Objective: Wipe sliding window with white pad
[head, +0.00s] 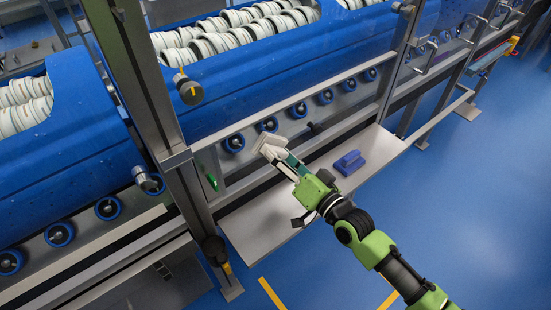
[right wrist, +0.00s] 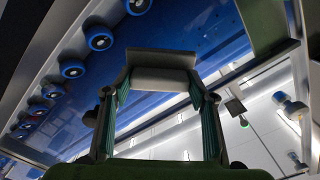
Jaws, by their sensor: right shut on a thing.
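My right gripper (head: 286,160) is shut on the white pad (head: 270,146), low in front of the machine at the middle of the head view. In the right wrist view the pad (right wrist: 160,79) looks grey and spans the two teal-lined fingertips. The sliding window (head: 290,92) appears as a clear pane framed by metal posts and a lower rail, with the blue machine behind it. In the right wrist view the pane (right wrist: 220,45) shows small specks beyond the pad. I cannot tell whether the pad touches the pane. My left gripper is out of view.
A blue-purple block (head: 350,162) lies on the grey ledge (head: 262,216) below the window, close to the right of my gripper. A metal post (head: 150,95) stands left of it. White rings (head: 235,35) sit inside the blue machine. Blue floor (head: 465,190) is clear at right.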

